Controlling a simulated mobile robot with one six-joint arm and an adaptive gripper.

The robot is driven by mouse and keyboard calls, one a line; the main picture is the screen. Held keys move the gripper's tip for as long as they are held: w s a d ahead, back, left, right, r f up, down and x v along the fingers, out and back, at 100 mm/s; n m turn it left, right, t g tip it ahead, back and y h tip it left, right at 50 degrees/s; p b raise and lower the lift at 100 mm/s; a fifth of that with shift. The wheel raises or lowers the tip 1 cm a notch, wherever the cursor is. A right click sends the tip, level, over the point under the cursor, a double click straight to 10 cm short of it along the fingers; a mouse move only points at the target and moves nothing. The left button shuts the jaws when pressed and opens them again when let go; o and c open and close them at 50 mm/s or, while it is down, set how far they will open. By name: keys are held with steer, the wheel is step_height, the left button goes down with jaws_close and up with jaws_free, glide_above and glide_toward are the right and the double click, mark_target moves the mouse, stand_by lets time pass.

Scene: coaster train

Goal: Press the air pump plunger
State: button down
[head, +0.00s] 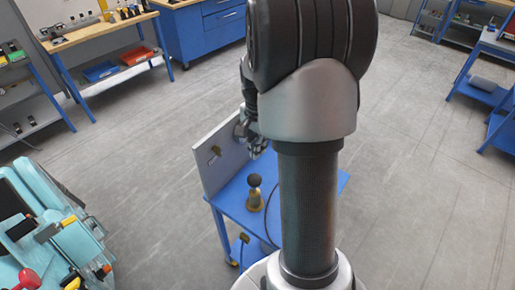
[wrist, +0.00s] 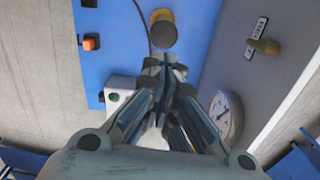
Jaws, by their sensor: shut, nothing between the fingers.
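The air pump stands upright on a blue table, with a dark round plunger knob (head: 255,181) above a yellow-brown body (head: 254,201). In the wrist view the dark knob (wrist: 163,34) shows just beyond my fingertips, with part of its yellow body behind it. My gripper (head: 257,151) is beside the upright panel, behind the pump in the head view. In the wrist view its fingertips (wrist: 166,62) are together with nothing between them. I cannot tell whether they touch the knob, but a gap appears in the picture. My arm hides part of the table.
The blue table (head: 232,205) carries a grey upright panel (head: 212,160) at its left. In the wrist view, a round gauge (wrist: 223,112) and a yellow handle (wrist: 266,46) are on the panel. An orange switch (wrist: 90,42) and a white box with a green button (wrist: 118,88) are on the left.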

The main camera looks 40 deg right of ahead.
mark_target(258, 176)
step_height(258, 176, down, 11)
steer(key=shift+r+b, duration=0.15)
steer(key=shift+b, duration=0.55)
step_height(258, 176, down, 6)
steer(key=b, duration=0.3)
steer(key=shift+b, duration=0.35)
steer(key=shift+s+r, duration=0.1)
steer(key=shift+r, duration=0.05)
step_height(258, 176, up, 14)
steer(key=p, duration=0.4)
steer(key=shift+p, duration=0.3)
steer(key=shift+r, duration=0.1)
